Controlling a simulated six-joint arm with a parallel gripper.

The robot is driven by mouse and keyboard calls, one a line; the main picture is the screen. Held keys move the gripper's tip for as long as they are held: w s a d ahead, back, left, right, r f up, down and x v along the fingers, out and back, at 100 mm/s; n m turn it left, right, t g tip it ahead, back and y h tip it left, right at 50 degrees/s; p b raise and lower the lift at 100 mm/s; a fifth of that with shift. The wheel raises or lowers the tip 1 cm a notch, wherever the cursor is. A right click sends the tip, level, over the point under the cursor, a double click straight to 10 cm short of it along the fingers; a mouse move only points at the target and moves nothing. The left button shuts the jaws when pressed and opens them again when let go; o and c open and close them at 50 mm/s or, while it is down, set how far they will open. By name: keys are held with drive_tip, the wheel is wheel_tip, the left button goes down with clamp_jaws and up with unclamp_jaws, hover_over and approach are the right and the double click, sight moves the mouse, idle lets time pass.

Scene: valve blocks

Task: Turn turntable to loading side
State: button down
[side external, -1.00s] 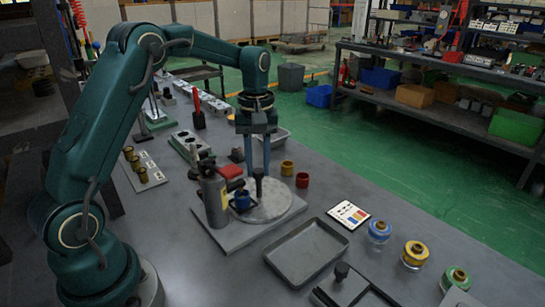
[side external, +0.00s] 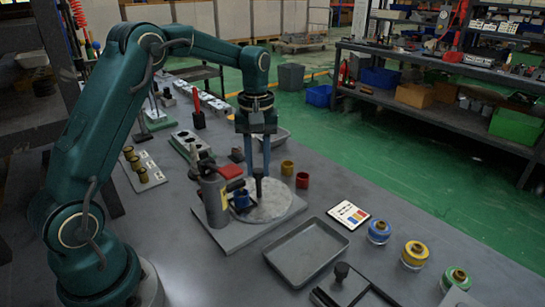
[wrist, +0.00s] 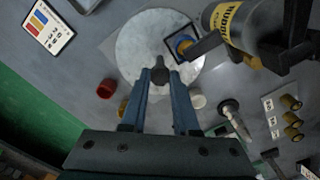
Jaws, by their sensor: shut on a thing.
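The turntable is a round pale grey disc (side external: 270,206) on a square grey base plate. It also shows in the wrist view (wrist: 138,50). A dark upright knob (side external: 258,188) stands on it. My gripper (side external: 257,172) points down from above, with its two blue fingers shut on this knob. In the wrist view the fingertips (wrist: 160,78) meet at the knob's dark head (wrist: 160,70).
A grey canister (side external: 213,198) with a yellow label stands close to the disc's left edge. A yellow cup (side external: 287,168) and a red cup (side external: 302,180) stand behind right. An empty grey tray (side external: 306,253) lies in front. A chart card (side external: 348,214) lies at right.

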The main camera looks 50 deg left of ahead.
drive_tip(key=shift+m, duration=11.8)
drive_tip(key=c, duration=0.7)
unclamp_jaws()
drive_tip(key=shift+o, duration=0.2)
drive_tip(key=shift+r, duration=0.1)
